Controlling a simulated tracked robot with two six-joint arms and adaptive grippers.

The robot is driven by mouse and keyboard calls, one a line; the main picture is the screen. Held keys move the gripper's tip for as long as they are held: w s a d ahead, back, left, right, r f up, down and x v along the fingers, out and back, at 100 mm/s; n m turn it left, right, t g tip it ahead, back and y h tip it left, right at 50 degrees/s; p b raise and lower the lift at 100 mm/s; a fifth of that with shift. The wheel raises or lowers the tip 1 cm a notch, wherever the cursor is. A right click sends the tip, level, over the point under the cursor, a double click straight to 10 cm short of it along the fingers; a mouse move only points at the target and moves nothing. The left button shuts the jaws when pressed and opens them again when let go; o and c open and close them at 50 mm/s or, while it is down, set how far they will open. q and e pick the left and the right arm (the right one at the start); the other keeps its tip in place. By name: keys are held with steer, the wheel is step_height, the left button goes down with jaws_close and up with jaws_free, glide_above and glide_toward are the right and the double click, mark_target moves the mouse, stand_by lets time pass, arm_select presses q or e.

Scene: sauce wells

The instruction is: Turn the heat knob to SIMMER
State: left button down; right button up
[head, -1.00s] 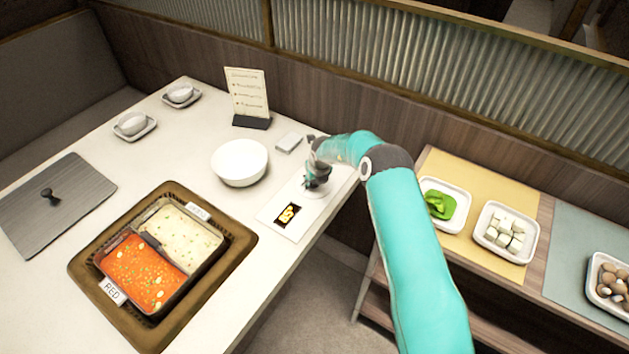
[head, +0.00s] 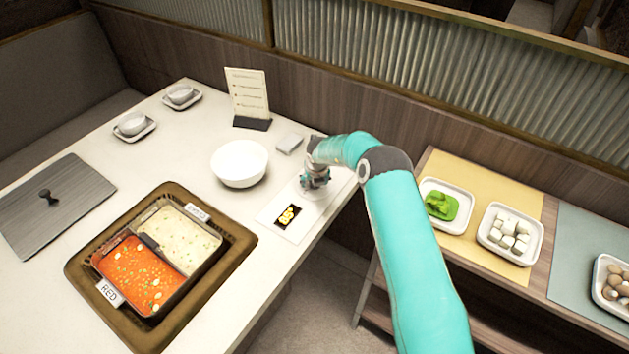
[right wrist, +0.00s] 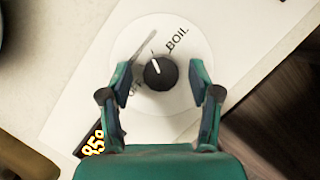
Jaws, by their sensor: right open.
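The heat knob (right wrist: 160,73) is black with a white pointer line, on a round white dial (right wrist: 185,105). In the right wrist view its pointer aims up and slightly left, between the OFF label at lower left and the BOIL label at upper right. A grey mark lies above it; no SIMMER wording is legible. My right gripper (right wrist: 160,68) is open, one finger on each side of the knob, with gaps between. In the head view the right gripper (head: 314,182) is over the dial and hides the knob. My left gripper is not in view.
A lit yellow display (head: 289,216) sits on the white control panel. A white bowl (head: 240,163) and a small grey box (head: 289,143) stand nearby. The two-part pot (head: 150,240) is at lower left. A side shelf holds food trays (head: 446,204) at right.

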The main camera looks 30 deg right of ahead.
steer(key=v, duration=1.1)
steer(key=shift+s+a+r, duration=0.2)
steer(key=shift+r, duration=0.15)
